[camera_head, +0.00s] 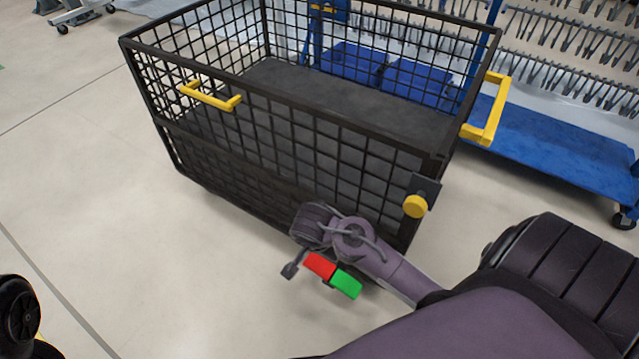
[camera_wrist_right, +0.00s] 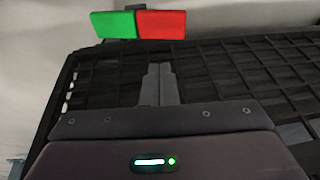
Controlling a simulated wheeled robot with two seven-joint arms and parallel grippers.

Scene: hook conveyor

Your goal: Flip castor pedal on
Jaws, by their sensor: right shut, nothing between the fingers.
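The castor pedal is a red plate (camera_head: 320,265) and a green plate (camera_head: 345,284) side by side, low at the near corner of the black mesh cart (camera_head: 180,150). In the right wrist view the green plate (camera_wrist_right: 114,25) is left of the red plate (camera_wrist_right: 162,24). My right gripper (camera_wrist_right: 158,70) is shut and empty, with its fingers pointing toward the plates and a visible gap in the picture. In the head view my right wrist is just above the pedal; its fingertips are hard to make out. I cannot tell the pedal's tilt. My left gripper is out of view.
The cart has yellow handles (camera_head: 210,96) and (camera_head: 488,112), and a yellow knob (camera_head: 415,206) at its near corner. A blue platform (camera_head: 560,150) with hook racks stands behind it. The floor left of the cart is clear.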

